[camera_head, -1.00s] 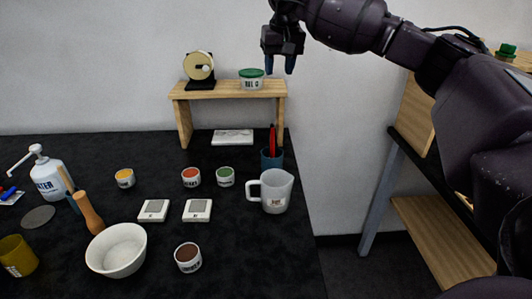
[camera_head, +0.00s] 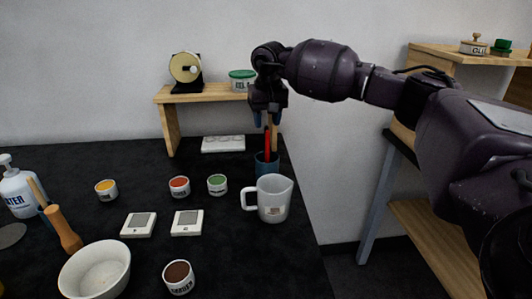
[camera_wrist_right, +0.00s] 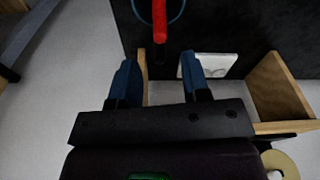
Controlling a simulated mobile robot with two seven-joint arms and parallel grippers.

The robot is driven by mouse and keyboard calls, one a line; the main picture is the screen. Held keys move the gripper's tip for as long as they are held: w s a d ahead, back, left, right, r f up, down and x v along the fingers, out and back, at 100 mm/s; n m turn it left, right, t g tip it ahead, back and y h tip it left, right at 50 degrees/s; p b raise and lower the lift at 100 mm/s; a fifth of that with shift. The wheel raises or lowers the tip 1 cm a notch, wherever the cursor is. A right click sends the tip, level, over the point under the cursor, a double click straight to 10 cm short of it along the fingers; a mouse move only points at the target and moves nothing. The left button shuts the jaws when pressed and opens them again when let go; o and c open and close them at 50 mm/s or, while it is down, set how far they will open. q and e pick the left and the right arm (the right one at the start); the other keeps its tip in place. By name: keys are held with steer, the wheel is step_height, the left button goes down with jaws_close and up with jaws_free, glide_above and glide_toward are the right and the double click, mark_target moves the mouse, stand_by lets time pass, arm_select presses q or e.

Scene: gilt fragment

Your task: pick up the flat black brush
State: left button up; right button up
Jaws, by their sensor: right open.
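A long red-handled tool (camera_head: 267,143) stands upright in a dark blue cup (camera_head: 267,166) at the back right of the black table. In the right wrist view the red tool (camera_wrist_right: 159,18) rises from the round cup rim (camera_wrist_right: 183,12). I cannot tell whether it is the flat black brush; no other brush is clearly recognisable. My right gripper (camera_head: 270,118) points down just above the tool's top. Its two blue fingers are apart, and nothing shows between them in the right wrist view (camera_wrist_right: 158,64). My left gripper is not in view.
A wooden shelf (camera_head: 200,98) stands close behind the gripper, bearing a green-lidded tub (camera_head: 241,80). A white jug (camera_head: 273,198) stands in front of the cup. Small paint pots, including a green one (camera_head: 217,184), are to the left. The table's right edge is near.

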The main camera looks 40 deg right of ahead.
steer(key=f, duration=0.5)
steer(key=shift+w+d, duration=0.15)
steer(key=shift+w, duration=0.15)
steer(key=shift+r, duration=0.1)
steer(key=shift+c, duration=0.2)
jaws_close()
